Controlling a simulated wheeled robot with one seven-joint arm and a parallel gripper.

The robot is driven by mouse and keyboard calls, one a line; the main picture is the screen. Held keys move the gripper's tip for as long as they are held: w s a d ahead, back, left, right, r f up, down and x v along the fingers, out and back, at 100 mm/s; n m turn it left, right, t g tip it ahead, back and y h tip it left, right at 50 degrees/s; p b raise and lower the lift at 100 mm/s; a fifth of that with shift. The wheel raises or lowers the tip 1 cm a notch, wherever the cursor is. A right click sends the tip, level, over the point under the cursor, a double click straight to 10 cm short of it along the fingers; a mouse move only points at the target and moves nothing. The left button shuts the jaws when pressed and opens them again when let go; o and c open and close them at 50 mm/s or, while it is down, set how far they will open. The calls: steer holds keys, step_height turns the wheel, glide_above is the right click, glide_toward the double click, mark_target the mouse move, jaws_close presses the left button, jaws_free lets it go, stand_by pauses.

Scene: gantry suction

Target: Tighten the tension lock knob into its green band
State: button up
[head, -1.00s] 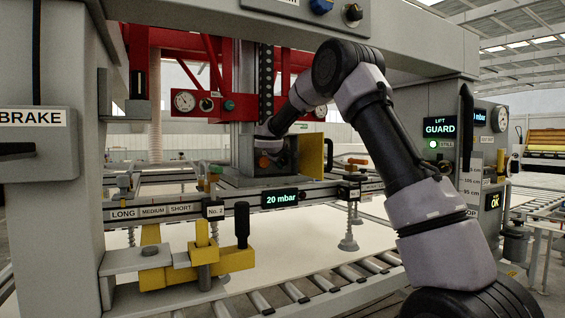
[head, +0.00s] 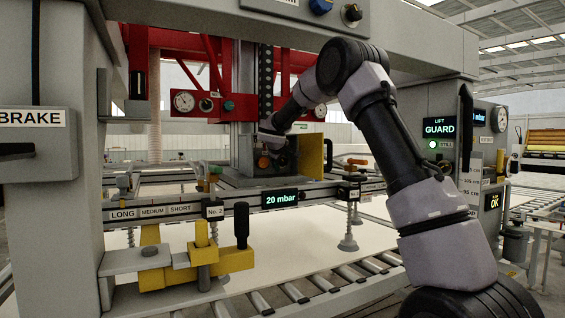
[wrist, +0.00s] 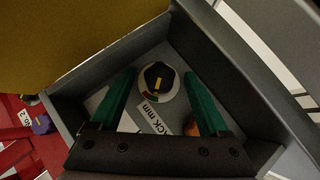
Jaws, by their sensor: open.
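The tension lock knob appears to be the dark round knob (wrist: 158,76) with a yellow mark, on a pale dial inside a grey box in the wrist view. Small coloured bands (wrist: 150,95) show at the dial's lower left; the pointer's exact reading is too small to tell. My gripper (wrist: 159,73) is open, its green fingers on either side of the knob, with visible gaps. In the head view, my gripper is largely hidden at the grey box (head: 284,146) on the gantry's middle column.
The box's grey walls (wrist: 225,62) close in around my fingers. An orange knob (wrist: 192,127) sits beside the right finger, and a white label (wrist: 152,118) lies between the fingers. A yellow plate (head: 312,156) stands at the box's right. Below runs a rail with a 20 mbar display (head: 281,199).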

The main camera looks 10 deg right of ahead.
steer(key=v, duration=1)
steer(key=shift+s+r, duration=0.2)
steer(key=shift+s, duration=0.05)
steer(key=shift+s+a, duration=0.1)
steer(key=shift+a, duration=0.05)
